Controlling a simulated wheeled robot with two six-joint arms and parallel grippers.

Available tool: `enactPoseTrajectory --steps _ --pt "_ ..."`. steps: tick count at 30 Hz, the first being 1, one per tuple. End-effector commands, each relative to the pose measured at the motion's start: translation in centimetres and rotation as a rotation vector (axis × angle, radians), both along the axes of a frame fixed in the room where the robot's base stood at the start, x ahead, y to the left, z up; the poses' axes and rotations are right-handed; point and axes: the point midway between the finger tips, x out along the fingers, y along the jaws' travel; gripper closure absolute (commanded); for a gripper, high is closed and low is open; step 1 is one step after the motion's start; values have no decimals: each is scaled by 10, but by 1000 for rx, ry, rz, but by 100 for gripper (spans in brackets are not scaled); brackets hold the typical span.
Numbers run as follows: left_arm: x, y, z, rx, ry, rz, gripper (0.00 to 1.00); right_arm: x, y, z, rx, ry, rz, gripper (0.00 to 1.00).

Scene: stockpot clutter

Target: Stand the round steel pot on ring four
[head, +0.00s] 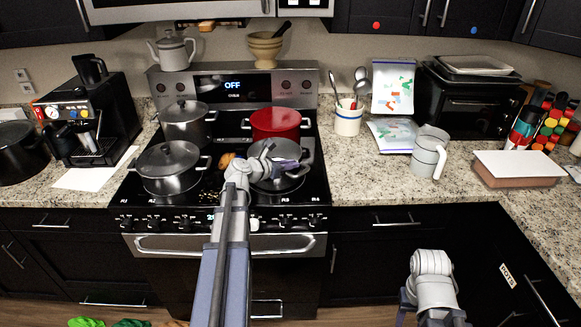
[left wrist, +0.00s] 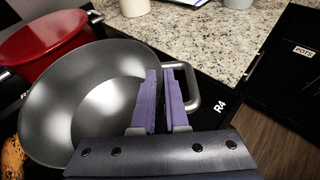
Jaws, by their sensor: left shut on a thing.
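The round steel pot (head: 290,184) is grey, wide and lidless.
A red pot (head: 275,124) stands close behind, also seen in the left wrist view (left wrist: 40,42). Lidded steel pots stand front left (head: 170,170) and back left (head: 184,125). Orange-brown food (head: 227,160) lies left of the held pot. The counter (head: 350,180) right of the stove has free room.

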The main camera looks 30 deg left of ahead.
Motion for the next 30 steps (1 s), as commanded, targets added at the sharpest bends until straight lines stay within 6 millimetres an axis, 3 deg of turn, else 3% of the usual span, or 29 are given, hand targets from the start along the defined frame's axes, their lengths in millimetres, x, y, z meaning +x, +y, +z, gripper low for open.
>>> enactPoseTrajectory --steps 3,4,12,21,30 --pt "0 0 -3 1 -1 1 100 0 0 -3 0 0 0 50" --pt "0 0 -3 0 0 0 87 0 0 -3 0 0 0 50" --pt "0 0 -2 0 0 0 59 0 0 -2 0 0 0 50" --pt "0 0 2 0 0 0 59 0 0 2 0 0 0 50" --pt "-51 10 25 -1 0 4 59 0 0 25 0 0 0 50"
